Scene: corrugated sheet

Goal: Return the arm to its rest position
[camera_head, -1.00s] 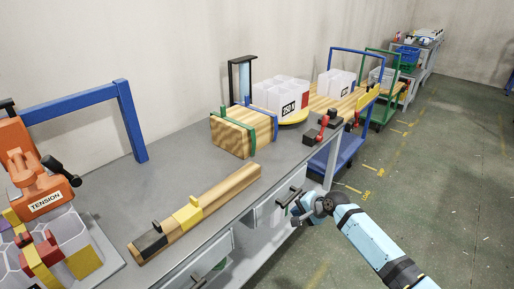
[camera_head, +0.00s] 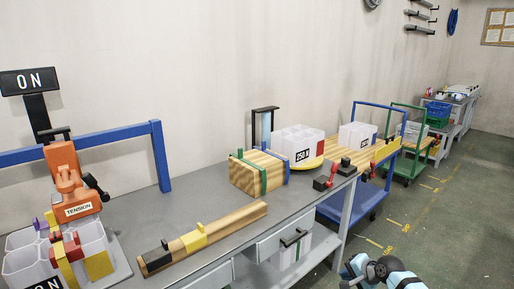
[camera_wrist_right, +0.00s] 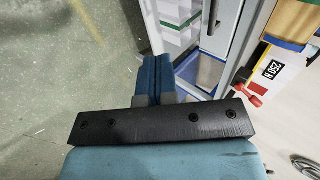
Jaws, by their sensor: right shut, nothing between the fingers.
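My right arm (camera_head: 390,275) shows at the bottom right of the head view, low in front of the bench and over the green floor. Its gripper (camera_head: 350,277) is partly cut off by the lower picture edge. In the right wrist view the two blue fingers of the right gripper (camera_wrist_right: 156,78) are pressed together with nothing between them. The gripper is apart from the bench drawer handle (camera_head: 293,238), which lies up and left of it in the head view. My left gripper is not in view.
The grey bench (camera_head: 225,220) carries a wooden bar (camera_head: 235,219), a clamped wood block (camera_head: 250,176), white bins (camera_head: 290,143) and an orange TENSION device (camera_head: 68,180). A blue cart (camera_head: 350,209) stands beyond the bench. Open green floor (camera_head: 440,225) lies to the right.

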